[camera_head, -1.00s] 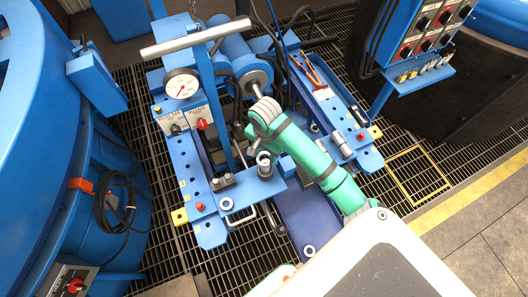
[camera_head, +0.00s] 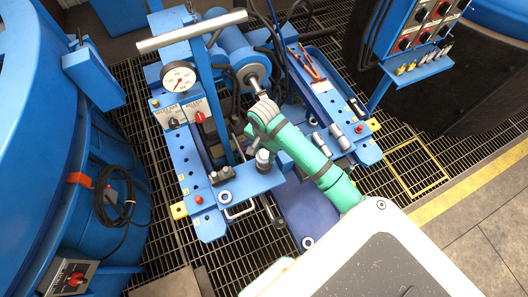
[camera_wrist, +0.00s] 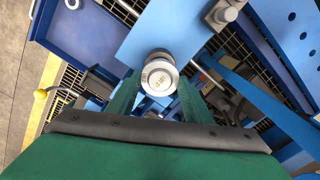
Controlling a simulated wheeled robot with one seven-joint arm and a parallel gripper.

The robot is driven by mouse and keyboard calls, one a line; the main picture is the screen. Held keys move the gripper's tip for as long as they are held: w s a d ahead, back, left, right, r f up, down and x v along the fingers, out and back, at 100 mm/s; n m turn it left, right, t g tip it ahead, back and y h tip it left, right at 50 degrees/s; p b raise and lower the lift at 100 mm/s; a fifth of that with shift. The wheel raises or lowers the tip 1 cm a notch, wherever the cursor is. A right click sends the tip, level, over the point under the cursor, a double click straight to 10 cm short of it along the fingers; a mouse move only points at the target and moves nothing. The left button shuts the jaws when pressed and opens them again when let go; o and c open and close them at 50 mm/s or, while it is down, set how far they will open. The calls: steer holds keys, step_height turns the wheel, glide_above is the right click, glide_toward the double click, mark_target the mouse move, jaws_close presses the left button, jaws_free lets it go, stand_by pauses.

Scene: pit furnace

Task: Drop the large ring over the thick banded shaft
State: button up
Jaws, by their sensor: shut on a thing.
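In the wrist view, my gripper (camera_wrist: 159,86) has its two green fingers on either side of a pale metal ring (camera_wrist: 146,76), which sits at the fingertips. A grey disc with faint marks shows inside the ring. A darker round metal edge, seemingly the thick shaft (camera_wrist: 157,53), shows just behind it at the end of a blue plate. I cannot tell whether the ring is around the shaft or above it. In the head view, the shaft (camera_head: 262,163) stands upright on the plate close to my arm, which hides the fingers.
Another ring (camera_head: 308,243) lies on the blue tray (camera_head: 318,218). A tall blue upright (camera_head: 208,95) with a grey crossbar (camera_head: 190,32) rises nearby.

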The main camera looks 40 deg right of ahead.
steer(key=o, duration=1.3)
steer(key=shift+r, duration=0.15)
step_height(320, 180, up, 11)
steer(key=shift+f, duration=0.2)
